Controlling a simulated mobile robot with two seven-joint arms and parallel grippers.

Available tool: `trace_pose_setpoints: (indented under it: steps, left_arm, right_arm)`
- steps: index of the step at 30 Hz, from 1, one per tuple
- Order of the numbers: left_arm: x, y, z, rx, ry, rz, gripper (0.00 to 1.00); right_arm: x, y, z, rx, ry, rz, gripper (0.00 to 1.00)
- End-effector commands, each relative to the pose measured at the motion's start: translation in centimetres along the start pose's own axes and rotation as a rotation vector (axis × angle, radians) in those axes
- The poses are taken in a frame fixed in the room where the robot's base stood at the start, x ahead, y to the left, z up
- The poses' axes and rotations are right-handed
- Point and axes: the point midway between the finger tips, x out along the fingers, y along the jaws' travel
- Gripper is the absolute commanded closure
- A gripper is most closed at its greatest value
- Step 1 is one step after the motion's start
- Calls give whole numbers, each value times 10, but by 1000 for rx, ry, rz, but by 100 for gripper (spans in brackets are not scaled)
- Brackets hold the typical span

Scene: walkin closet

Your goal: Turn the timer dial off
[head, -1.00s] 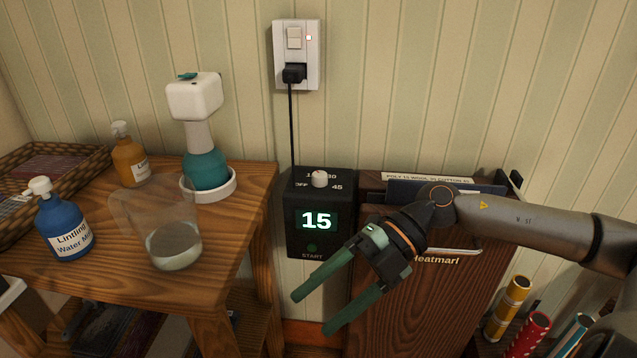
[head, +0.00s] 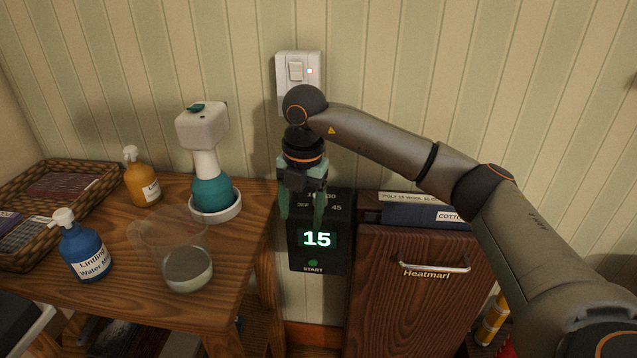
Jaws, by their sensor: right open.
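The black timer box (head: 335,262) is fixed upright between the wooden table and the wooden cabinet. Its display (head: 317,239) reads 15, with a green START button (head: 313,263) below. The dial on top is hidden behind my right gripper. My right gripper (head: 302,220) is open and points down, its green fingers over the upper left part of the timer. I cannot tell whether a finger touches the dial. My left gripper is out of view.
The cabinet (head: 405,310) stands at right. A wall switch (head: 297,70) is above.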

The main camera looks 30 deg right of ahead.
Motion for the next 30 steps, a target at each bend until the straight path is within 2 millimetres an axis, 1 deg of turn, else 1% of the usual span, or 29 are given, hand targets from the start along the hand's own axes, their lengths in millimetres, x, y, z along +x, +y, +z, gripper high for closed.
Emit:
trace_pose_setpoints:
  steps: [1, 3, 6, 9, 12, 14, 16, 20, 23, 27, 30]
  left_arm:
    - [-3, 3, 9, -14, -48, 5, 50]
    - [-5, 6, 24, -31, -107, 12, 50]
    - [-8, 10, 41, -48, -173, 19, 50]
    - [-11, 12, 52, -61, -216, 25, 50]
    - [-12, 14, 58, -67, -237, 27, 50]
    - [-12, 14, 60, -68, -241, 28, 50]
    - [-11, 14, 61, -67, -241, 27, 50]
    - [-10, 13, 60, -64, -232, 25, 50]
    - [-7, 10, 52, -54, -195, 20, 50]
    - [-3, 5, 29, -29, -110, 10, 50]
    - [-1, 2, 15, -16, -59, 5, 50]
  right_arm:
    - [-22, 7, 10, 26, -73, -22, 29]
    - [-43, 11, 22, 68, -164, -55, 29]
    - [-69, 14, 36, 124, -271, -86, 29]
    - [-88, 15, 44, 165, -344, -105, 29]
    - [-95, 15, 49, 186, -378, -114, 29]
    - [-93, 14, 51, 191, -384, -116, 29]
    - [-85, 13, 53, 191, -384, -117, 29]
    - [-64, 9, 61, 190, -381, -118, 29]
    - [-44, 6, 68, 189, -380, -118, 29]
    - [-18, 2, 78, 189, -380, -117, 29]
    - [-3, 0, 84, 189, -380, -116, 29]
